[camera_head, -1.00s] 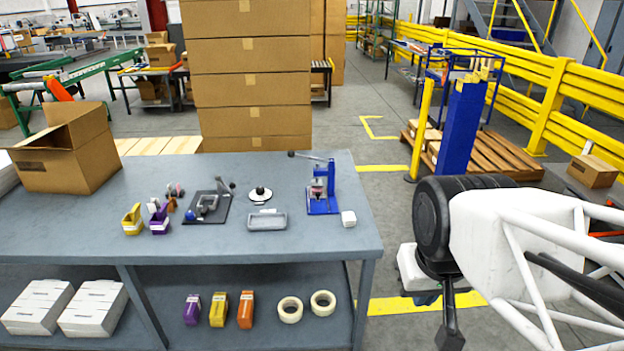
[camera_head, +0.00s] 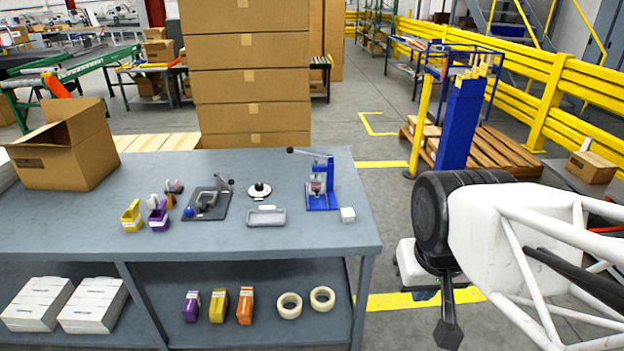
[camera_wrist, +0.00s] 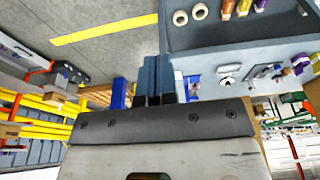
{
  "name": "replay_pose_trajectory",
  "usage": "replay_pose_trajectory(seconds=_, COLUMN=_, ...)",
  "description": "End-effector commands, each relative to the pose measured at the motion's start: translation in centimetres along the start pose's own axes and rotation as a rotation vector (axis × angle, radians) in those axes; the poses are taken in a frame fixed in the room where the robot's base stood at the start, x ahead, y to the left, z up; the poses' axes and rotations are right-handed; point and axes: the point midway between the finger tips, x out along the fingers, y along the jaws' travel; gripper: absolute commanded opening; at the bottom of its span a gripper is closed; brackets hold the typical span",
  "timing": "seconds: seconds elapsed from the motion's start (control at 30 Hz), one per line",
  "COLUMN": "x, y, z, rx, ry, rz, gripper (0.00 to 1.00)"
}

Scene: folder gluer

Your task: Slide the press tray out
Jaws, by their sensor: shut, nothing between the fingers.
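The blue press (camera_head: 322,187) stands at the right end of the grey workbench, with its lever at the top pointing left. I cannot make out a separate tray in its base at this size. A shallow grey tray (camera_head: 266,217) lies on the bench to the left of the press. My gripper (camera_head: 448,335) hangs right of the bench, over the floor and apart from the press. In the wrist view the two fingers of my gripper (camera_wrist: 158,80) are together and empty. Blue parts of the press (camera_wrist: 193,86) show just right of the fingers there.
Yellow railings (camera_head: 560,100) run along the right.

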Motion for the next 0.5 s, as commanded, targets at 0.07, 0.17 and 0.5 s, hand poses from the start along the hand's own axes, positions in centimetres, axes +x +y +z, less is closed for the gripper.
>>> replay_pose_trajectory(seconds=0.07, x=0.0, y=0.0, z=0.0, rx=0.0, ry=0.0, rz=0.0, gripper=0.0)
replay_pose_trajectory(seconds=0.17, x=0.0, y=0.0, z=0.0, rx=0.0, ry=0.0, rz=0.0, gripper=0.0)
replay_pose_trajectory(seconds=0.5, x=0.0, y=0.0, z=-0.01, rx=0.0, ry=0.0, rz=0.0, gripper=0.06)
